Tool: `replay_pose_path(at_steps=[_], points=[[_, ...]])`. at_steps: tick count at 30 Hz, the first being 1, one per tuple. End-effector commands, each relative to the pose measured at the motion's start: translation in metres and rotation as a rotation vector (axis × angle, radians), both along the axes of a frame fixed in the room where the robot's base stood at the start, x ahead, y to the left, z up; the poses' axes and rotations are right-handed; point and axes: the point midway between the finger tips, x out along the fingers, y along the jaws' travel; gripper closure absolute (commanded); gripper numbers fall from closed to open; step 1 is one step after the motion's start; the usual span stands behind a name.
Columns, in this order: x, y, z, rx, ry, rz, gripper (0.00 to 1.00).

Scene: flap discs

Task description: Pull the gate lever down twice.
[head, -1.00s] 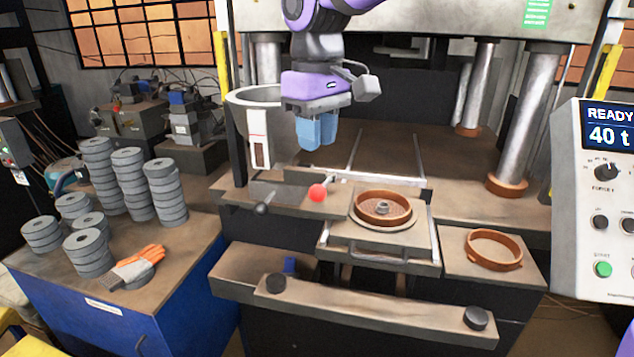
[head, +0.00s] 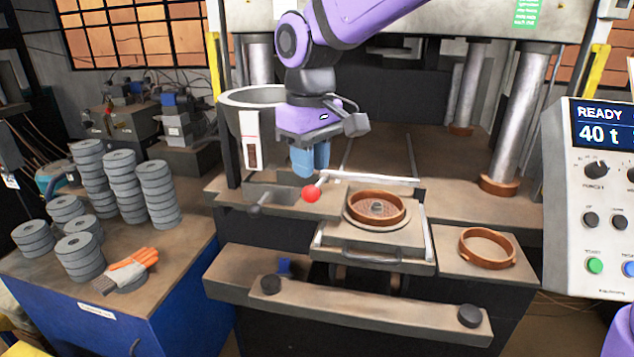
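The gate lever shows as a short rod with a red ball knob (head: 311,194) at the front of the press, left of the round mould. My gripper (head: 310,172) hangs over it with its blue fingers pointing down, the tips just above and behind the knob in the picture. The fingers look close together, but I cannot tell whether there is a gap between them. Whether they touch the lever is unclear. A second handle with a dark knob (head: 255,209) sits to the left. The grey hopper (head: 250,98) with a white gauge strip stands behind it.
The brown ring mould (head: 377,208) sits on a sliding plate with a front handle. A loose brown ring (head: 487,247) lies to its right. Stacks of grey discs (head: 160,195) and an orange glove (head: 130,268) lie on the left bench. The control panel (head: 600,200) reads READY 40 t.

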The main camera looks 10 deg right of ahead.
Motion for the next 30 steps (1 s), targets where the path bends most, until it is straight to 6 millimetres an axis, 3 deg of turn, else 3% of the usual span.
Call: replay_pose_path(at_steps=[30], points=[[0.0,0.0,-0.049,0.0,0.0,0.0,0.74]])
